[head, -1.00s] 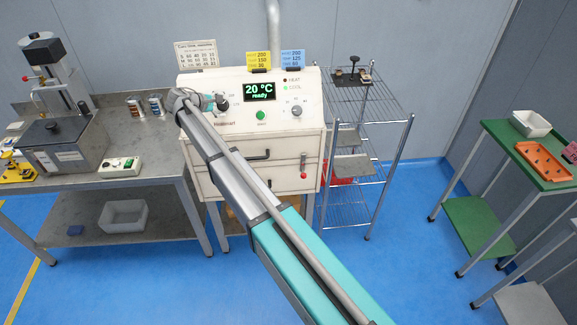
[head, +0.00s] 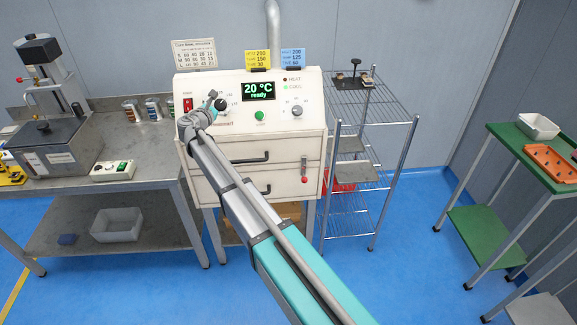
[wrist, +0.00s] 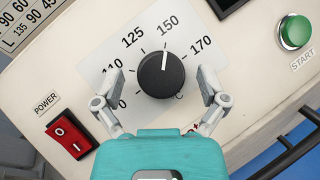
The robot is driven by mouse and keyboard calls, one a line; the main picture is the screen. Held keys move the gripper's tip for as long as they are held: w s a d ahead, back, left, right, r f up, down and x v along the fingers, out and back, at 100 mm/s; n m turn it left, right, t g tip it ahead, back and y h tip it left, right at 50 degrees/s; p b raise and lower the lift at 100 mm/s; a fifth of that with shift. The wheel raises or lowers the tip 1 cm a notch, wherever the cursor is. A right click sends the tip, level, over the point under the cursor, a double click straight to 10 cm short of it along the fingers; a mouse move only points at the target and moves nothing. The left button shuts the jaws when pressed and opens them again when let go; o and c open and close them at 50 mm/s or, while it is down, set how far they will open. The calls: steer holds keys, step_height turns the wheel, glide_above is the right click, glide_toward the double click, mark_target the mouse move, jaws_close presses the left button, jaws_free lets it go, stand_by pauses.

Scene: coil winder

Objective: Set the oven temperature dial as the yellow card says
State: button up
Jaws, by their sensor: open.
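The temperature dial (wrist: 161,74) is a black round knob on a white scale plate (wrist: 99,63) on the oven front. In the wrist view its white pointer line points at 150. My gripper (wrist: 160,84) is open, one finger on each side of the dial, with gaps between fingers and knob. In the head view my gripper (head: 213,104) covers part of the dial's scale. The yellow card (head: 257,60) stands on top of the oven (head: 301,129); its lines appear to read 200, 150 and 30. The oven display (head: 258,90) reads 20 °C, ready.
A red power switch (wrist: 70,134) is left of the dial, and a green start button (wrist: 294,32) is right of it. Another dial (head: 297,111) is farther right. A blue card (head: 292,58) stands beside the yellow one. A wire rack (head: 379,101) stands right of the oven.

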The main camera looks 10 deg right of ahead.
steer(key=n+t+y, duration=0.1)
steer(key=n, duration=0.2)
steer(key=n+t+y+b, duration=0.1)
steer(key=n+y, duration=0.1)
steer(key=n, duration=0.1)
steer(key=shift+d+f+b, duration=0.1)
steer(key=shift+b, duration=0.2)
steer(key=shift+s, duration=0.3)
steer(key=v, duration=1.3)
steer(key=s+d+f+m+g+h+p, duration=0.1)
steer(key=s+d+f+m+g, duration=0.2)
steer(key=d+m, duration=0.3)
steer(key=s+d+f+m+g, duration=0.3)
steer(key=d+m, duration=0.3)
steer(key=d, duration=0.4)
steer(key=s+d+f+m+g+h+p, duration=0.1)
steer(key=s+d+f+m+g, duration=0.2)
steer(key=d+m, duration=0.3)
steer(key=shift+s+d+g+h+p, duration=0.3)
steer(key=shift+s+d+g+p, duration=0.1)
steer(key=shift+d, duration=0.95)
steer(key=shift+f, duration=0.1)
